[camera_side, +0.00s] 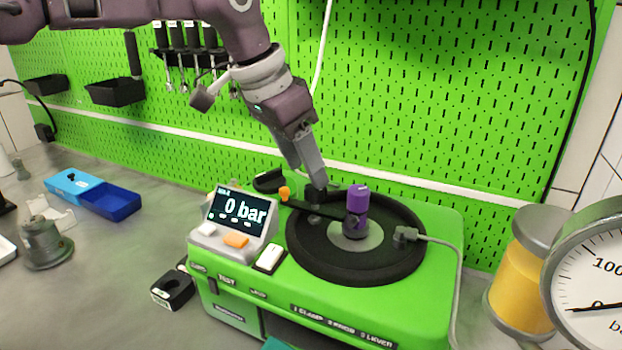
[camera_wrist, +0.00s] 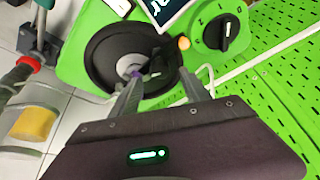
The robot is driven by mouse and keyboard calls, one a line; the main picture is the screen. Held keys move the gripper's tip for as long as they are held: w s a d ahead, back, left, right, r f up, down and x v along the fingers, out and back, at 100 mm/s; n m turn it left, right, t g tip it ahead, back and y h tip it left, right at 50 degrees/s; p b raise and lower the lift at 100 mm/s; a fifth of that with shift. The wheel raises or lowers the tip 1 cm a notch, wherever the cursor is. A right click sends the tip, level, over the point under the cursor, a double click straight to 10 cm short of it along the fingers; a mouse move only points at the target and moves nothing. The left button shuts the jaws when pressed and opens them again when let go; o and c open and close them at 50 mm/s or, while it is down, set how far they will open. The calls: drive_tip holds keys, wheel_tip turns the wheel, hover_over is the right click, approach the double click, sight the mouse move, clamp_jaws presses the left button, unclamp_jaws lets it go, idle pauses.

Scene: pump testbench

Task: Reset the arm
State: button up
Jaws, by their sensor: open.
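My gripper (camera_side: 316,186) is low over the back left part of the black round plate (camera_side: 310,258) on the green testbench (camera_side: 450,235). In the wrist view, the two fingers of my gripper (camera_wrist: 165,92) are spread apart over the plate (camera_wrist: 100,65). A purple part (camera_side: 357,199) stands upright near the plate's middle, to the right of my gripper in the side view. A black lever with an orange knob (camera_side: 284,192) reaches across the plate from the left. Whether a fingertip touches the lever cannot be told.
A display (camera_side: 241,216) reading 0 bar sits at the bench's left. A cable plug (camera_side: 405,234) is on the plate's right. A yellow cylinder (camera_side: 522,285) and a gauge (camera_side: 590,290) stand at the right. A blue tray (camera_side: 110,200) lies far left. The green pegboard (camera_side: 440,100) rises behind.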

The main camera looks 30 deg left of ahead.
drive_tip(key=v, duration=0.2)
drive_tip(key=shift+s+r, duration=0.1)
drive_tip(key=shift+r, duration=0.15)
drive_tip(key=s+a+r+n+y, duration=0.1)
drive_tip(key=s+a+r+n, duration=0.2)
drive_tip(key=s+a, duration=0.95)
drive_tip(key=s+a+f+n, duration=0.1)
drive_tip(key=s+a+f, duration=0.1)
drive_tip(key=s+f, duration=0.3)
drive_tip(key=s+a+f+n+t+y, duration=0.1)
drive_tip(key=s+a+f+n, duration=0.1)
drive_tip(key=s, duration=1.1)
wheel_tip(320, 180, down, 3)
drive_tip(key=shift+a+r+t, duration=0.15)
drive_tip(key=shift+a+t, duration=0.15)
drive_tip(key=shift+a, duration=0.25)
drive_tip(key=shift+c, duration=0.2)
